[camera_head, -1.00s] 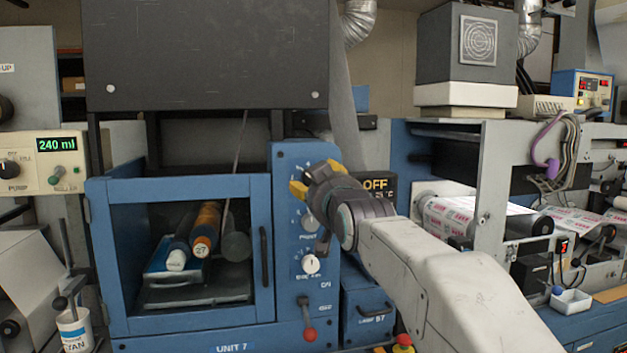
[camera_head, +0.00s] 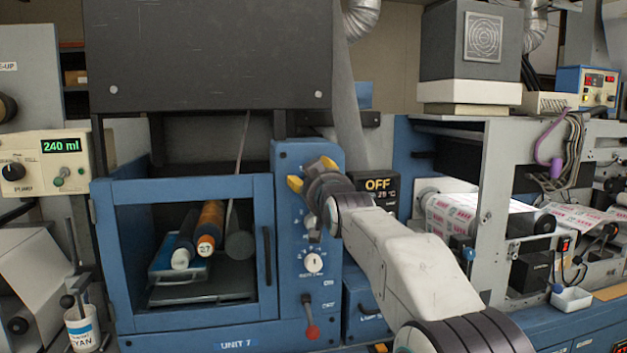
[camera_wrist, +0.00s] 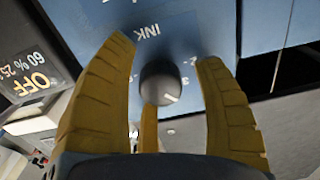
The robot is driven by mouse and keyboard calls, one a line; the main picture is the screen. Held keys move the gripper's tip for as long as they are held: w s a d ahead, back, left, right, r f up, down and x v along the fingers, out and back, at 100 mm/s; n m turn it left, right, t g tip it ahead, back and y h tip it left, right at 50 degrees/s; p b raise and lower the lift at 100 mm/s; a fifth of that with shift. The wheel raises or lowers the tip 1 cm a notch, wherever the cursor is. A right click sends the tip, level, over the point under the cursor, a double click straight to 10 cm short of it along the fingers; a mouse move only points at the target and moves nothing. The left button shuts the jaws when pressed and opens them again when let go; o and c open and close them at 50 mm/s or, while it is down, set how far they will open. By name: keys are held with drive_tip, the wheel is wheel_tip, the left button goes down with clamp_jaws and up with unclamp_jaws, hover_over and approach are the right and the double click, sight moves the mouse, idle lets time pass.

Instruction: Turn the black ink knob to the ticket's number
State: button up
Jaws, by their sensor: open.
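The black ink knob (camera_wrist: 159,83) shows in the wrist view on a blue panel, beside the printed word INK. It is dark and round with a pale pointer line, and small scale marks stand around it. The yellow fingers of my gripper (camera_wrist: 166,58) are open on either side of it, and a third finger shows below it. I cannot tell whether any finger touches it. In the head view my gripper (camera_head: 311,174) is at the upper part of the blue control panel (camera_head: 290,155) and hides the knob. I cannot make out a ticket with a readable number.
Below my gripper the panel carries a white knob (camera_head: 313,262) and a red-ended lever (camera_head: 311,331). A blue-framed window door (camera_head: 183,187) with rollers behind it stands left. A display reading OFF (camera_head: 378,184) is right, close to my arm. Another display (camera_head: 61,146) reads 240 ml.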

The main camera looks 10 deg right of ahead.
drive_tip(key=shift+c, duration=0.3)
drive_tip(key=c, duration=1.1)
drive_tip(key=shift+f+m, duration=0.15)
drive_tip(key=shift+m, duration=0.25)
drive_tip(key=m+b, duration=0.1)
drive_tip(key=m, duration=0.2)
drive_tip(key=shift+c, duration=0.2)
drive_tip(key=shift+m, duration=1.9)
drive_tip(key=o, duration=0.9)
drive_tip(key=shift+w+a, duration=0.1)
drive_tip(key=shift+a, duration=0.05)
drive_tip(key=o, duration=0.3)
